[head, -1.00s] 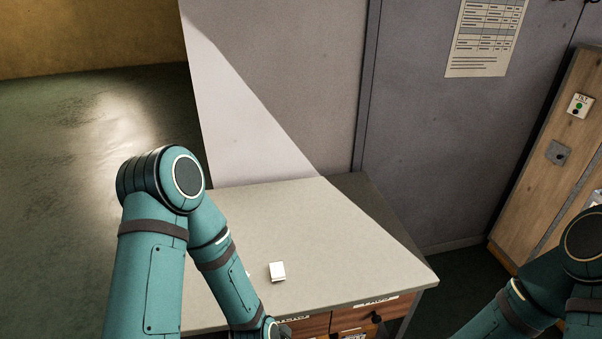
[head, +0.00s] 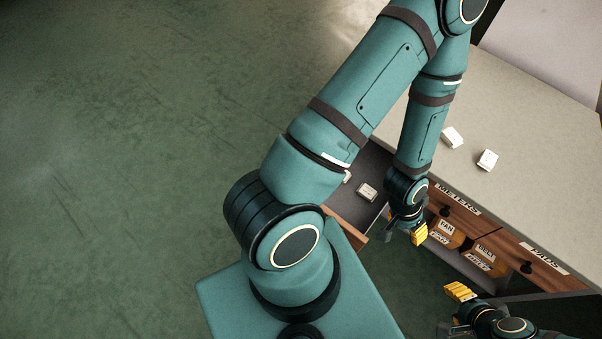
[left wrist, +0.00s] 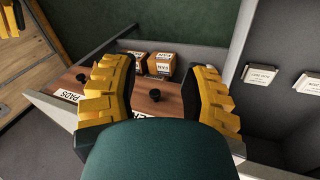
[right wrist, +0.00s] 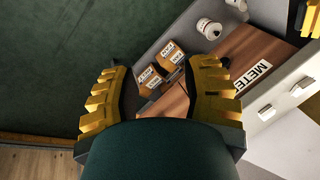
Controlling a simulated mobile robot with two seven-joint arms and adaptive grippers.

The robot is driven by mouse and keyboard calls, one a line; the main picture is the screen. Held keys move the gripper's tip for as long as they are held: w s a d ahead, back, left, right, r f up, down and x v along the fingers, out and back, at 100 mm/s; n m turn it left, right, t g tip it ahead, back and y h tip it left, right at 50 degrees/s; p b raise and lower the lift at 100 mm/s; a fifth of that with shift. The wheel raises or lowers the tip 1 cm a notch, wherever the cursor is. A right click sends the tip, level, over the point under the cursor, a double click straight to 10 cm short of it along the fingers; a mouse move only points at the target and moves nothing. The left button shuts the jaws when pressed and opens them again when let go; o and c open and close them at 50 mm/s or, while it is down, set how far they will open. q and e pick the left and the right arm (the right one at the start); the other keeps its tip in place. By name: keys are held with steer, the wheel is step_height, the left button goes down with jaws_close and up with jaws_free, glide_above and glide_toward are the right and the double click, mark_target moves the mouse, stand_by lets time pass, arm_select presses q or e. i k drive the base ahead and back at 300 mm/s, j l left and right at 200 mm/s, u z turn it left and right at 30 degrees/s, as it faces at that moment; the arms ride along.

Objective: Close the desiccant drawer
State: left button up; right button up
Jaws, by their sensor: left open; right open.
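The open drawer (head: 375,160) juts out at the left end of the bench in the head view. Its interior is grey and its front edge brown; any label on its front is hidden. White packs (head: 367,191) lie inside it. In the left wrist view, its grey interior with white packs (left wrist: 262,75) is on the right. My left gripper (head: 413,235) is open and empty, just right of the open drawer, in front of the METERS drawer (head: 440,202). My right gripper (head: 460,300) is open and empty, lower right, in front of the bench.
The shut METERS and PADS drawers (head: 530,262) have dark knobs. Labelled cardboard boxes (head: 484,257) sit below them. The green floor (head: 120,170) left of the bench is clear.

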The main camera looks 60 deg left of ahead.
mark_target(355, 216)
steer(key=k+j+u, duration=0.1)
steer(key=k+j, duration=0.35)
steer(key=k+j+u, duration=0.15)
steer(key=k+j, duration=0.25)
steer(key=j, duration=0.15)
